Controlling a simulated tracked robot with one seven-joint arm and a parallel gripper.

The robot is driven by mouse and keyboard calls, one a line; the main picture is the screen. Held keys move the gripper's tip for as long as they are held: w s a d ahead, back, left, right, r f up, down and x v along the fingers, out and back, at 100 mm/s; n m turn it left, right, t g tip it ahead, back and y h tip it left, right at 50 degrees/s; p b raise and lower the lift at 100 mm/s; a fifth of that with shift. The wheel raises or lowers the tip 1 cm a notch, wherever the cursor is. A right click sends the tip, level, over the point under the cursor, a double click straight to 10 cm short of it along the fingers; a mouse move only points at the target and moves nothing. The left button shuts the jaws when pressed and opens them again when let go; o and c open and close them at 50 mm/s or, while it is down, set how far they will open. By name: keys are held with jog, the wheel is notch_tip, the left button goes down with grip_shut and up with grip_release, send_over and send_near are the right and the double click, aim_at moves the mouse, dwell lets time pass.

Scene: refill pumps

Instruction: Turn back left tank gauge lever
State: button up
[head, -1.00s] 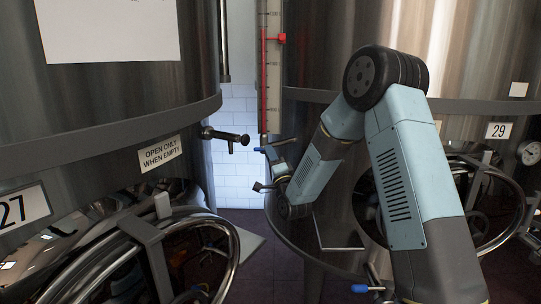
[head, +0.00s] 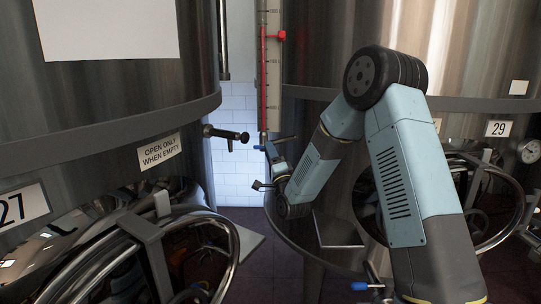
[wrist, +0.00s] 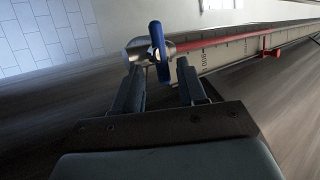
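The tank gauge (head: 263,75), a tall scale with a red column, stands between the two large tanks in the head view. Its lower end also shows in the wrist view (wrist: 232,52), with a metal valve fitting (wrist: 139,48) at the end. The blue gauge lever (wrist: 159,50) sits on this fitting and points across the gap between my fingers. In the head view the lever (head: 259,147) is small and partly hidden by my gripper. My gripper (head: 266,168) is open, its fingers apart (wrist: 158,79) on both sides of the lever's line; contact is unclear.
A black-handled tap (head: 228,135) sticks out from the left tank (head: 110,95). Round manhole frames (head: 237,255) stand at lower left and right. A red marker (head: 281,36) sits on the gauge. Another blue handle (head: 359,287) is at the bottom. The gap between tanks is narrow.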

jog(key=shift+s, duration=0.1)
jog(key=v, duration=1.3)
jog(key=shift+s+d+f, duration=0.15)
jog(key=shift+f, duration=0.25)
jog(key=w+d+r+n+g+h, duration=0.2)
jog(key=d+r+n+g, duration=0.1)
jog(key=r+n+g, duration=0.3)
jog(key=s+d+r+n+g+h, duration=0.2)
jog(key=s+d+r+g+h, duration=0.1)
jog(key=s+d+r+h, duration=0.3)
jog(key=s+d+r+n+g, duration=0.1)
jog(key=s+d+g, duration=0.3)
jog(key=s, duration=1.1)
jog(key=s+d+r+n+g+h, duration=0.1)
jog(key=s+d, duration=0.4)
jog(key=s, duration=1)
jog(key=n+g, duration=0.1)
jog(key=g, duration=0.1)
jog(key=shift+g, duration=0.4)
